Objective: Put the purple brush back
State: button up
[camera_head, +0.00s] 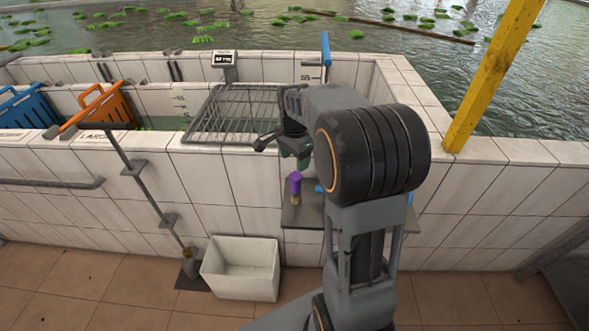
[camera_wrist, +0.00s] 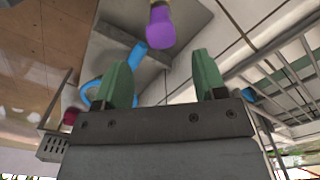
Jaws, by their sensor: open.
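The purple brush (camera_head: 295,184) stands upright on a grey shelf (camera_head: 300,217) on the front of the tiled wall, its purple end up and a yellowish part below. In the wrist view the purple brush (camera_wrist: 160,30) is at the top, partly cut off by the frame edge. My gripper (camera_head: 298,157) is above the brush, apart from it. In the wrist view its two green fingers (camera_wrist: 162,78) are spread, with nothing between them. My arm hides the right part of the shelf.
A blue item (camera_head: 318,188) shows beside the brush, partly hidden by my arm. A wire rack (camera_head: 233,112) lies over the basin. Orange (camera_head: 108,105) and blue (camera_head: 25,108) baskets are at left. A white bin (camera_head: 241,268) stands on the floor. A yellow post (camera_head: 492,75) rises at right.

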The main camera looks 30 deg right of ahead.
notch_tip(320, 180, up, 2)
jog(key=shift+r, duration=0.1)
jog(key=s+a+n+t, duration=0.1)
jog(key=s+a+n, duration=0.3)
jog(key=s+n, duration=0.3)
jog(key=s+a+n+t, duration=0.2)
jog(key=s+a+n, duration=0.3)
jog(key=s+n, duration=0.3)
jog(key=shift+s+a+f+t, duration=0.3)
jog(key=shift+s, duration=0.25)
jog(key=shift+r, duration=0.1)
jog(key=shift+r+p, duration=0.4)
jog(key=shift+c, duration=0.5)
